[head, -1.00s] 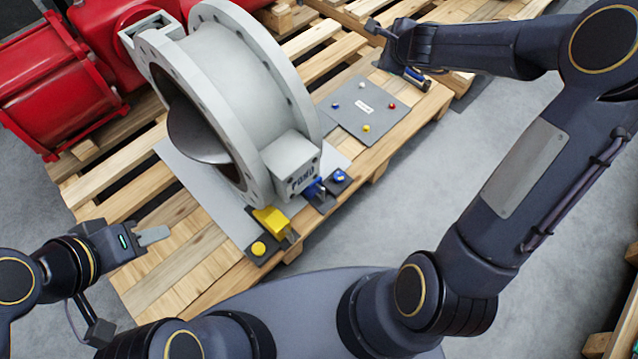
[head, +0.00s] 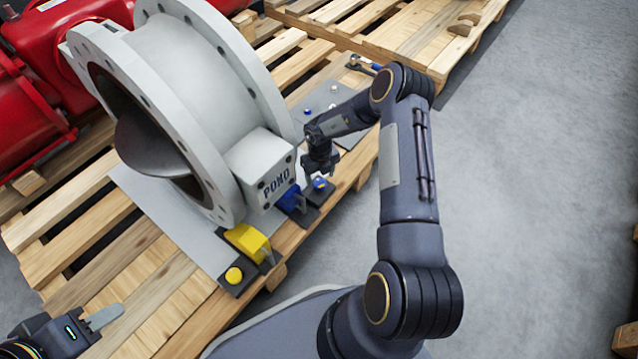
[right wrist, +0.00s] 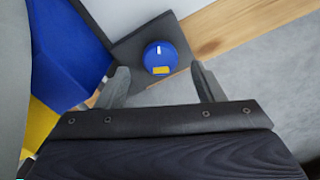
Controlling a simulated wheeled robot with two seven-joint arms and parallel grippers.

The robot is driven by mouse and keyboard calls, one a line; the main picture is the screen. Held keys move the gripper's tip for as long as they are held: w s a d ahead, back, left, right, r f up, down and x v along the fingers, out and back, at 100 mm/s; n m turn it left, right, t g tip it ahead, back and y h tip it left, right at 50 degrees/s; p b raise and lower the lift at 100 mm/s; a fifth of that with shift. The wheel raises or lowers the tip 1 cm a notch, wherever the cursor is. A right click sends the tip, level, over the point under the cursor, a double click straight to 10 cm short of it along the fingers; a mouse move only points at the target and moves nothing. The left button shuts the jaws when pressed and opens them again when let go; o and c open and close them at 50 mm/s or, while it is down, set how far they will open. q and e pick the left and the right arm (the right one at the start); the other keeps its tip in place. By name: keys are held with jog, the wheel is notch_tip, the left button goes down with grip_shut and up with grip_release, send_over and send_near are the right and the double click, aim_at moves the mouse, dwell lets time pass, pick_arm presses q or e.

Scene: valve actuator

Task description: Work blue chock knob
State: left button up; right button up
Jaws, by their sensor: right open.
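The blue chock knob (right wrist: 160,57) is round, with a white mark and a small yellow patch, on a dark base plate (right wrist: 135,40). In the head view the knob (head: 319,183) sits at the pallet's front edge, right of the blue chock (head: 291,199). The blue chock also fills the left of the right wrist view (right wrist: 68,55). My right gripper (right wrist: 163,82) is open, its fingers apart with nothing between them; the knob lies just beyond the fingertips. In the head view it hangs above the knob. My left gripper (head: 104,318) is at the lower left, away from the knob; its jaw opening is unclear.
A yellow chock (head: 248,241) and yellow knob (head: 234,275) are nearer me. A grey panel (head: 350,137) lies behind my right arm.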

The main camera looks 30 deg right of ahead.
aim_at(320, 183)
notch_tip(320, 183, down, 3)
jog(key=shift+f+b, duration=0.2)
jog(key=shift+b, duration=0.35)
jog(key=shift+c, duration=0.3)
jog(key=c, duration=0.9)
jog(key=shift+r, duration=0.1)
